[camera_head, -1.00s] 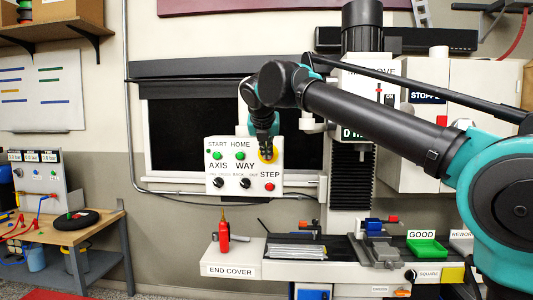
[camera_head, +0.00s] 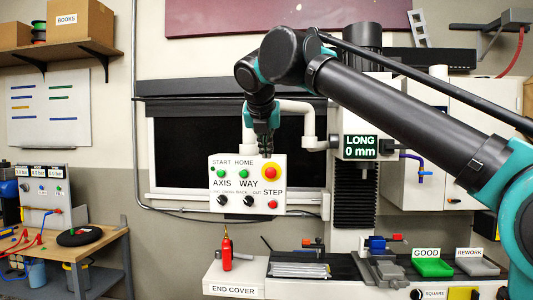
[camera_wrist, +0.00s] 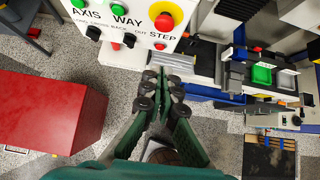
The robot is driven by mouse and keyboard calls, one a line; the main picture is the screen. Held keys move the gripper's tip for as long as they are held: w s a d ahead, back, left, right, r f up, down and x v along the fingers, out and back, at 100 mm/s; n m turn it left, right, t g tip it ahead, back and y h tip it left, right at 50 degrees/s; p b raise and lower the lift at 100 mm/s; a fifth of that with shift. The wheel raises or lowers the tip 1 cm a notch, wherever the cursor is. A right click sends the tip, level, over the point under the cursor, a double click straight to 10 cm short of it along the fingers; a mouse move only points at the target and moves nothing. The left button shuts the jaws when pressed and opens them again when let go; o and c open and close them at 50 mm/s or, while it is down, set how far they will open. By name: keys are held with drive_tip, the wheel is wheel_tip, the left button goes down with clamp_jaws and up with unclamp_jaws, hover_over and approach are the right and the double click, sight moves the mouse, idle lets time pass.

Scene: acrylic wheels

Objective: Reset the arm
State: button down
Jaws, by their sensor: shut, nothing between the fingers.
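My gripper (camera_head: 265,148) is shut and empty, hanging fingers-down from my raised arm. In the head view it overlaps the top edge of the white control panel (camera_head: 217,200), near the red emergency button (camera_head: 270,172); I cannot tell whether it touches. In the wrist view the shut fingers (camera_wrist: 160,80) are in the middle, with the panel and its red button (camera_wrist: 164,22) above them. The panel carries green START and HOME buttons, black AXIS and WAY knobs and a red STEP button (camera_head: 272,204). A display on the machine (camera_head: 360,147) reads LONG 0 mm.
Below the panel, a red bottle (camera_head: 226,250) stands on the END COVER stand (camera_head: 232,276). The machine bed to the right holds a vise, a green GOOD tray (camera_head: 433,268) and a grey REWORK tray (camera_head: 478,267). A red box (camera_wrist: 50,110) stands at left in the wrist view.

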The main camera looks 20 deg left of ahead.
drive_tip(key=w+d+f+m+g+h, duration=0.1)
drive_tip(key=w+d+f+m, duration=0.2)
drive_tip(key=d+f+m, duration=0.55)
drive_tip(key=w+d+f+m+g+h, duration=0.1)
drive_tip(key=w+d+f+m, duration=0.1)
drive_tip(key=d+f+m, duration=0.65)
drive_tip(key=w+d+f+m+g+h, duration=0.1)
drive_tip(key=w+d+f+m, duration=0.25)
drive_tip(key=d+f, duration=0.95)
drive_tip(key=s+d+f+m, duration=0.4)
drive_tip(key=s+f+m, duration=0.2)
drive_tip(key=f, duration=0.3)
drive_tip(key=s+d+f+m+g, duration=0.1)
drive_tip(key=s+d+f+m, duration=0.4)
drive_tip(key=f, duration=0.4)
drive_tip(key=s+d+f+m+y, duration=0.1)
drive_tip(key=s+d+f+m, duration=0.4)
drive_tip(key=s+f+m, duration=0.2)
wheel_tip(320, 180, down, 3)
drive_tip(key=shift+s+f, duration=0.1)
drive_tip(key=shift+s, duration=1)
